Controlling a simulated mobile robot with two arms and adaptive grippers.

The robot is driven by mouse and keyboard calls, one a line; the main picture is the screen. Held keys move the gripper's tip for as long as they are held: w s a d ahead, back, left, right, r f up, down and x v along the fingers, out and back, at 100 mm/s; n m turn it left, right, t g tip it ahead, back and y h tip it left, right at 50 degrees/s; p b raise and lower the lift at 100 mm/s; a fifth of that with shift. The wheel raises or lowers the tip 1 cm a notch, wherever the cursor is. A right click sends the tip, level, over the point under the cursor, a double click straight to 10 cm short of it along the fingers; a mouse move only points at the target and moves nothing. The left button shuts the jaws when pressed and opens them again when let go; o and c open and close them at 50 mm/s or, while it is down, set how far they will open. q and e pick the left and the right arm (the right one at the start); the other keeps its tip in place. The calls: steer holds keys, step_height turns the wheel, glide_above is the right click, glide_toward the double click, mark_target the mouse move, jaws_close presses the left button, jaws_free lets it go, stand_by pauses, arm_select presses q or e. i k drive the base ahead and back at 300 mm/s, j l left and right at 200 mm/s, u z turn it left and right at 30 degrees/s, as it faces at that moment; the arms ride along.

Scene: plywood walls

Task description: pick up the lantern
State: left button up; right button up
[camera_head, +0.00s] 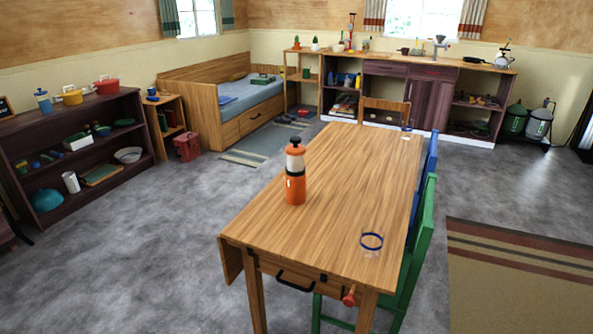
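An upright orange object (295,188) with a pale middle band and a black neck stands on the wooden table, left of its middle. It looks like a bottle or a lantern; I cannot tell which. No other thing in view is clearly a lantern. Neither of my grippers is in view.
A clear glass with a blue rim (371,242) stands near the front right of the wooden table (345,170). A green chair (421,235) and a blue chair (430,155) stand along its right side. A dark shelf (100,135) is at left. The grey floor left of the table is free.

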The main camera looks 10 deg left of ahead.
mark_target(295, 187)
steer(key=u, duration=0.25)
steer(key=i+l+u, duration=0.3)
steer(key=l, duration=0.25)
steer(key=l+u, duration=0.25)
steer(key=l, duration=0.3)
steer(key=i+l+u, duration=0.1)
steer(key=l+u, duration=0.2)
steer(key=l, duration=0.3)
